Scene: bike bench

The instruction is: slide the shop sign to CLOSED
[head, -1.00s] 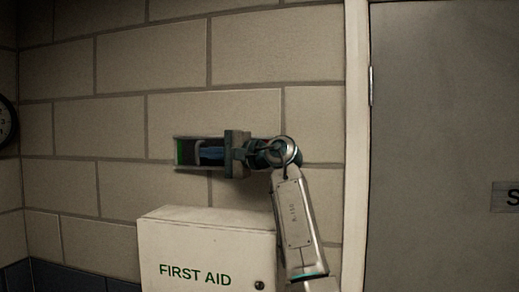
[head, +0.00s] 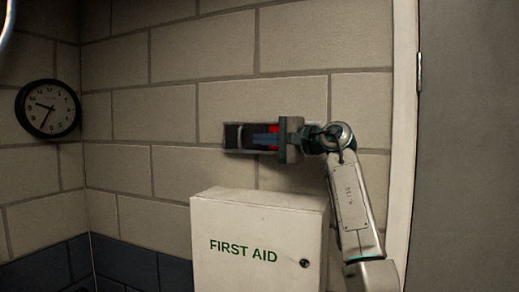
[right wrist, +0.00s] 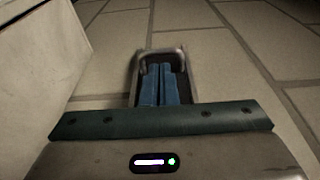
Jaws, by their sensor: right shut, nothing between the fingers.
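The shop sign (head: 226,148) is a narrow framed slot on the block wall. Its dark slider (head: 233,136), with a pale curved handle, sits at the left end of the slot. Red shows to the right of the slider, partly behind my gripper, and no green shows. My right gripper (head: 258,139) is shut and empty, its blue fingers in front of the sign just right of the handle. In the right wrist view the shut fingers (right wrist: 160,85) reach into the sign's frame, close to the handle (right wrist: 161,54); contact is unclear. My left gripper is not in view.
A white first aid box (head: 260,225) is mounted just below the sign. A round clock (head: 48,108) hangs on the wall to the left. A grey door (head: 470,150) with a pale frame stands at the right.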

